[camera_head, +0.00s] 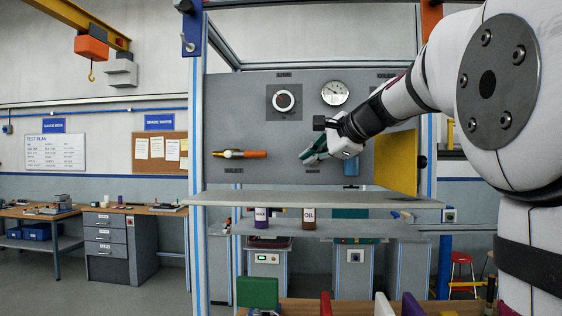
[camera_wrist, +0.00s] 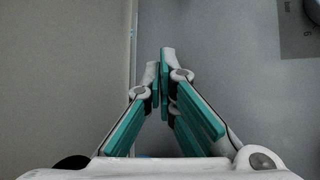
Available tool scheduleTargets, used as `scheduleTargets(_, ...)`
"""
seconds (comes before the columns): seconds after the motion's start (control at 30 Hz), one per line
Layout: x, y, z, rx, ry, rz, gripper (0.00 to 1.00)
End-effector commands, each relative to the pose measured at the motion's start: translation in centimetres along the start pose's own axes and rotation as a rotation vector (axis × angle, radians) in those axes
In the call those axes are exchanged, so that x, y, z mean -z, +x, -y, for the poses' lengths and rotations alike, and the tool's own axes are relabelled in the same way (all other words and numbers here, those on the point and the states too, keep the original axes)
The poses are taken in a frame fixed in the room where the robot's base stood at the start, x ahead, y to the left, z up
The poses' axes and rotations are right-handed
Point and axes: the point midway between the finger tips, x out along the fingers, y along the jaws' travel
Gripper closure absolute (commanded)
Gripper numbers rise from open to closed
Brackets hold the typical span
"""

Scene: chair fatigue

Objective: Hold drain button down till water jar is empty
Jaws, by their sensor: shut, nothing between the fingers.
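My gripper (camera_head: 308,155) is in front of the grey upright panel (camera_head: 240,118), below the round gauge. In the wrist view my gripper (camera_wrist: 166,62) is shut, its teal-padded fingers meeting at the tips with nothing between them. The fingertips point toward a plain grey surface; I cannot tell whether they touch it. A small blue cylinder (camera_head: 351,167) on the panel, right of the fingers, may be the water jar; its water level cannot be read. I cannot make out a drain button; it may be hidden behind my gripper.
A lever with an orange handle (camera_head: 252,154), a round knob (camera_head: 284,101) and a gauge (camera_head: 335,92) are on the panel. A yellow plate (camera_head: 396,163) stands at the right. A grey shelf (camera_head: 250,199) runs below. Purple (camera_head: 262,217) and brown OIL (camera_head: 308,217) bottles stand lower.

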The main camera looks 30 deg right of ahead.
Motion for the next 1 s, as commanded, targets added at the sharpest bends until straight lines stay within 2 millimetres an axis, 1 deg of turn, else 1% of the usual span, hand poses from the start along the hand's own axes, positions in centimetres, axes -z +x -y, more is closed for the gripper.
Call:
scheduleTargets(0.47, 0.01, 0.01, 0.01, 0.000, 0.000, 0.000, 1.00)
scheduleTargets(0.77, 0.37, 0.47, 0.47, 0.000, -0.001, 0.000, 1.00)
scheduleTargets(1.0, 0.44, 0.57, 0.46, 0.000, 0.000, 0.000, 1.00)
